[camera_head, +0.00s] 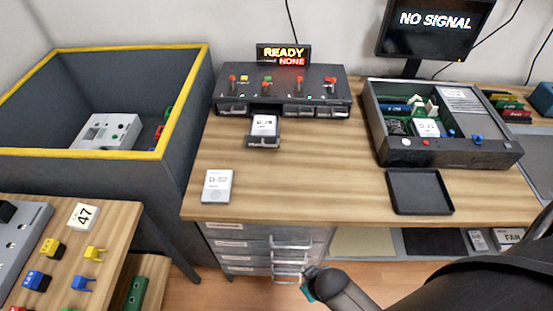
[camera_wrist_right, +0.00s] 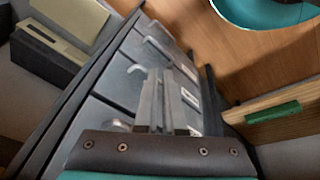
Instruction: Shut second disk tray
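A dark disk dock (camera_head: 340,98) stands at the back of the wooden bench, with several bays along its front. Its second tray from the left (camera_head: 262,142) is slid out toward me, with a white labelled disk (camera_head: 264,125) lying in it. The other trays sit flush in the dock. My right gripper (camera_head: 306,283) is low in front of the bench, by the drawer handles and well below the tray. In the right wrist view its fingers (camera_wrist_right: 165,100) are close together and look shut, with nothing clearly held. My left gripper is not in view.
A second white disk (camera_head: 217,186) lies on the bench. An open equipment case (camera_head: 445,155) and a black tray (camera_head: 419,191) are to the right. Drawers with bar handles (camera_head: 290,257) are under the bench. A yellow-rimmed bin (camera_head: 180,100) stands left. Bench space before the slid-out tray is clear.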

